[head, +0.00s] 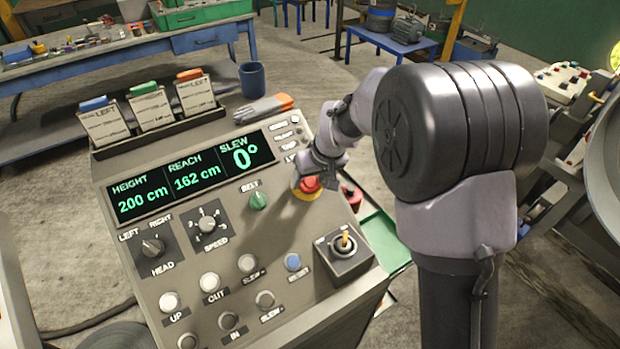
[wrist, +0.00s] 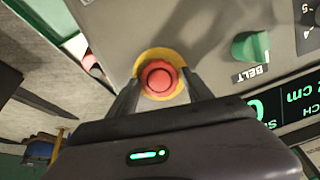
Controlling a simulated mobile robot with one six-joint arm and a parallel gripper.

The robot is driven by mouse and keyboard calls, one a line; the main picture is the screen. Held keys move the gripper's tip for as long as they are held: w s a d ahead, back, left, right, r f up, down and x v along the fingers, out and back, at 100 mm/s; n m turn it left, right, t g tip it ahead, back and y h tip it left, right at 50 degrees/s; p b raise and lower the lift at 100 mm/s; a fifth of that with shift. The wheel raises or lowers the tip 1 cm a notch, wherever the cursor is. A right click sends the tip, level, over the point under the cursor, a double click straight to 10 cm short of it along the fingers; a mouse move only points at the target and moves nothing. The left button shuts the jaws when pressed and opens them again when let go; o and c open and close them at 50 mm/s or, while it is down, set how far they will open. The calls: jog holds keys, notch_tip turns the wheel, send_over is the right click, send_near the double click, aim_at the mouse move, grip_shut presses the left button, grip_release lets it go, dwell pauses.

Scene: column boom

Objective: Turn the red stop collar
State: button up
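The red stop collar (head: 311,184) is a round red knob on a yellow ring, on the sloping console (head: 120,160) right of the green BELT knob. In the wrist view the red collar (wrist: 158,79) lies in the middle, with its round centre and the yellow ring showing. My gripper (head: 312,176) is over it from above. In the wrist view my gripper's fingers (wrist: 160,74) are apart, one on each side of the collar, with slim yellow strips between. Whether either finger touches the red rim is not clear.
The green BELT knob (head: 258,201) and the key switch (head: 343,242) are close by. Gloves (head: 264,109) and a blue mug (head: 252,79) sit at the console's back edge. A display (head: 190,178) reads height 200 cm, reach 162 cm, slew 0°.

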jog(key=c, duration=1)
jog(key=shift+o, duration=0.2)
jog(key=m+b, duration=0.1)
jog(key=m, duration=0.1)
jog(key=m+b, duration=0.1)
jog(key=m, duration=0.1)
jog(key=shift+d+f+m+y, duration=0.15)
jog(key=shift+m+y, duration=0.15)
jog(key=shift+y, duration=0.1)
jog(key=m+b, duration=0.1)
jog(key=m, duration=0.3)
jog(key=shift+d+m+y+b, duration=0.1)
jog(key=shift+m+y+b, duration=0.2)
jog(key=shift+b, duration=0.1)
jog(key=o, duration=1.4)
jog(key=shift+c, duration=0.2)
